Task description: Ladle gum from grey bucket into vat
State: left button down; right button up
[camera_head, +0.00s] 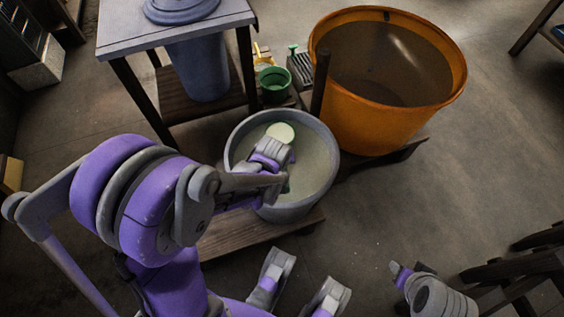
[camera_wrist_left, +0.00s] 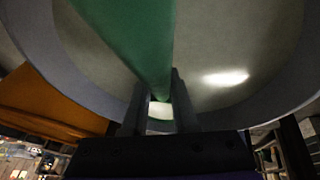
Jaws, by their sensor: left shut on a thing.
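The grey bucket (camera_head: 238,157) stands on a low wooden platform with a pale, smooth mass inside. My left gripper (camera_head: 282,170) is over the bucket's mouth, shut on the green handle of the ladle (camera_wrist_left: 135,45). In the head view the gripper hides most of the handle. A pale green disc (camera_head: 281,132), which looks like the ladle's bowl, shows inside the bucket's rim; I cannot tell how full it is. The large orange vat (camera_head: 385,125) stands right of and behind the bucket, with a dark brown interior. My right gripper (camera_head: 398,269) is at the lower right, away from both; its jaws are unclear.
A dark upright post (camera_head: 320,85) stands between bucket and vat. A grey-topped table (camera_head: 180,37) is at the back left, with a blue container (camera_head: 200,70) by it. A small green pot (camera_head: 274,83) sits behind the bucket. The floor (camera_head: 475,150) right of the vat is clear.

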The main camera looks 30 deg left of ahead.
pick_arm(q)
jog(key=shift+r+p, duration=3.95)
jog(key=shift+r, duration=1.75)
